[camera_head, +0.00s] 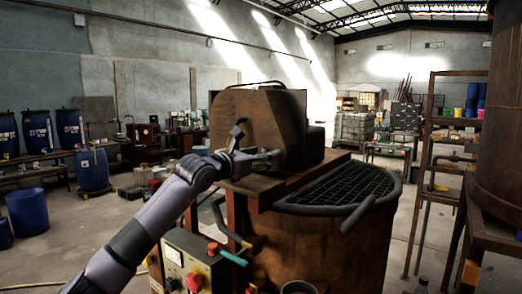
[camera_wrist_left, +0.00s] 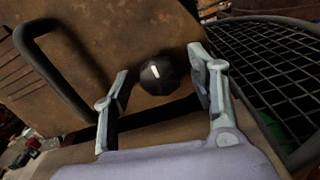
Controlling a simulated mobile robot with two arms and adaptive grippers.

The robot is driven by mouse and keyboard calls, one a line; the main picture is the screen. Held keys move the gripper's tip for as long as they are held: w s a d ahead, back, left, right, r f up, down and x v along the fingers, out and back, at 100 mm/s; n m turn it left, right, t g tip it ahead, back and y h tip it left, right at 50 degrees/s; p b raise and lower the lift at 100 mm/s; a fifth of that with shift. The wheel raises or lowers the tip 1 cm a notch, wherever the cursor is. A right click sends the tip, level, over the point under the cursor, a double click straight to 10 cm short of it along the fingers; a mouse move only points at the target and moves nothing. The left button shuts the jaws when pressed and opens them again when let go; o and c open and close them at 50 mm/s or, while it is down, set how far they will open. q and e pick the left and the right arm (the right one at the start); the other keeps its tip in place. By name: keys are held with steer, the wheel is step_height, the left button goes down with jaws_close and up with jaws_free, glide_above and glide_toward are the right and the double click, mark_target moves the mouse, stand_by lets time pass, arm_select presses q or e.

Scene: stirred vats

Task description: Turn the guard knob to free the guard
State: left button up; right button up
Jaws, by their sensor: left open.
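The guard knob (camera_wrist_left: 160,75) is a black, faceted knob with a white mark, in the upper middle of the left wrist view. My left gripper (camera_wrist_left: 158,84) is open, with one finger on each side of the knob; I cannot tell whether they touch it. In the head view my left gripper (camera_head: 257,146) is beside the rusty housing, and I cannot make out the knob there. The dark mesh guard (camera_head: 345,190) lies over the top of the rusty vat (camera_head: 325,245). The mesh also shows in the left wrist view (camera_wrist_left: 265,60). My right gripper is out of view.
A control box (camera_head: 190,265) with a red button stands in front of the vat. A dark bent handle (camera_wrist_left: 48,50) is left of the knob. A rusty rack (camera_head: 427,160) and a large tank (camera_head: 500,120) stand at the right. Blue drums (camera_head: 28,210) stand at the left.

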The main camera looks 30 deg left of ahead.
arm_select(q)
steer(key=shift+c, duration=0.2)
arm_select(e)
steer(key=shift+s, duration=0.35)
arm_select(q)
steer(key=c, duration=1.1)
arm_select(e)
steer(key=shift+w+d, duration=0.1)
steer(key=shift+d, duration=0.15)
arm_select(q)
steer(key=shift+c, duration=0.2)
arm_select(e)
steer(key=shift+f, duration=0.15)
